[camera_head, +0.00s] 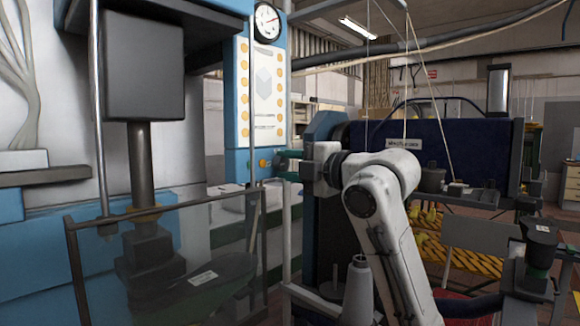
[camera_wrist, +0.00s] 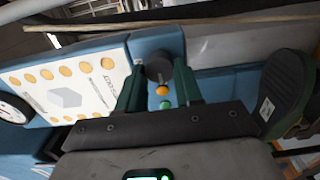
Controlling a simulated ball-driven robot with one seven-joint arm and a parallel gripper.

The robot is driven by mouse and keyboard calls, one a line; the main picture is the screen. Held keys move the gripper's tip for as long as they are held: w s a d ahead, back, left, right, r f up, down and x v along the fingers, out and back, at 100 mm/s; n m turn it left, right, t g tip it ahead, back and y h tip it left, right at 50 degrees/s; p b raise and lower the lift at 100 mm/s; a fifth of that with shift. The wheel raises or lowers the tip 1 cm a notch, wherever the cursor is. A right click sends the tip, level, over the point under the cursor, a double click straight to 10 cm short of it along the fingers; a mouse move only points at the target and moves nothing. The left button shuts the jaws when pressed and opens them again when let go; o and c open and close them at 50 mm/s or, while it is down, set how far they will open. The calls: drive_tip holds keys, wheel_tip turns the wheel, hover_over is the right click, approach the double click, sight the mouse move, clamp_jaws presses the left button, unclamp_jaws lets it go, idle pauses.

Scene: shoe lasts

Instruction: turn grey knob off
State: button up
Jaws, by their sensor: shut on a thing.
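The grey knob (camera_wrist: 158,67) is a dark round knob on the blue machine panel in the wrist view. My gripper (camera_wrist: 158,76) has its two dark green fingers on either side of the knob, shut on it. In the head view my gripper (camera_head: 279,163) reaches left to the blue column below the gauge. The knob cannot be made out there behind the fingers. The knob's turn angle cannot be read.
An orange button (camera_wrist: 162,90) and a green button (camera_wrist: 165,104) sit close to the knob, between my fingers. A white panel (camera_head: 264,95) with orange dots and a gauge (camera_head: 267,21) are above. A clear guard (camera_head: 205,245) stands at lower left.

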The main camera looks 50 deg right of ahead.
drive_tip(key=shift+f, duration=0.1)
drive_tip(key=o, duration=1)
drive_tip(key=shift+o, duration=0.2)
drive_tip(key=s+b, duration=0.1)
drive_tip(key=s, duration=0.9)
drive_tip(key=shift+s+d, duration=0.15)
drive_tip(key=shift+s, duration=0.25)
